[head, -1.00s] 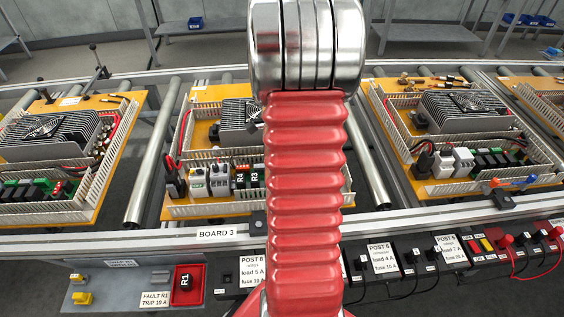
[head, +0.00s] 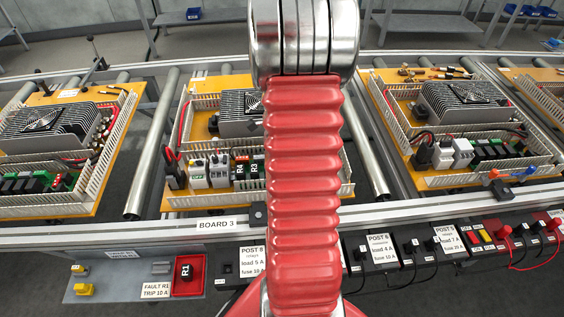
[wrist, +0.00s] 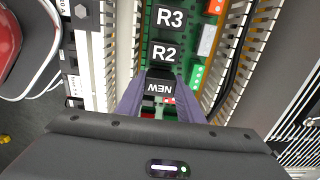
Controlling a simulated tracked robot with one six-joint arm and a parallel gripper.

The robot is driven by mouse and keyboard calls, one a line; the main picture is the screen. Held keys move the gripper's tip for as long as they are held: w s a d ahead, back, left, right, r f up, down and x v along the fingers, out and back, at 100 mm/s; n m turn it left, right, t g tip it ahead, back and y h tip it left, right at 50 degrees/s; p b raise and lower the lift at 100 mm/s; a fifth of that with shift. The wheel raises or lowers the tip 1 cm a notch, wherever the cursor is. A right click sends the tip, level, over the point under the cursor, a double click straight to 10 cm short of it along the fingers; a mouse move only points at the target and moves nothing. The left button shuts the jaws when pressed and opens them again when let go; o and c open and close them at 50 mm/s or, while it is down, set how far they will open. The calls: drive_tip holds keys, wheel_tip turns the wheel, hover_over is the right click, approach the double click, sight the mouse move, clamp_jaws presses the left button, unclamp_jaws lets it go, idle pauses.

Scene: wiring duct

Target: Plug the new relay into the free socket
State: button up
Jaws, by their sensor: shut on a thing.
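The new relay (wrist: 160,88) is a black block with an upside-down "NEW" label. In the wrist view my gripper (wrist: 160,98) is shut on it, with a purple finger on each side. The relay is just below relay R2 (wrist: 163,53) in the picture, in line with it and R3 (wrist: 170,18). Green and red socket parts (wrist: 170,103) show beside it; I cannot tell whether the relay is seated. In the head view my red arm covers the gripper and part of Board 3 (head: 212,205).
Slotted duct walls (wrist: 222,70) run close to the right of the relay row. In the head view a relay marked R1 (head: 186,271) lies in a red tray (head: 203,262). Other boards (head: 455,120) stand either side.

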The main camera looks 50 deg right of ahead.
drive_tip(key=shift+f, duration=0.95)
idle(2.1)
drive_tip(key=o, duration=0.9)
drive_tip(key=shift+r, duration=0.2)
drive_tip(key=shift+r, duration=2.3)
drive_tip(key=shift+o, duration=0.4)
drive_tip(key=o, duration=0.4)
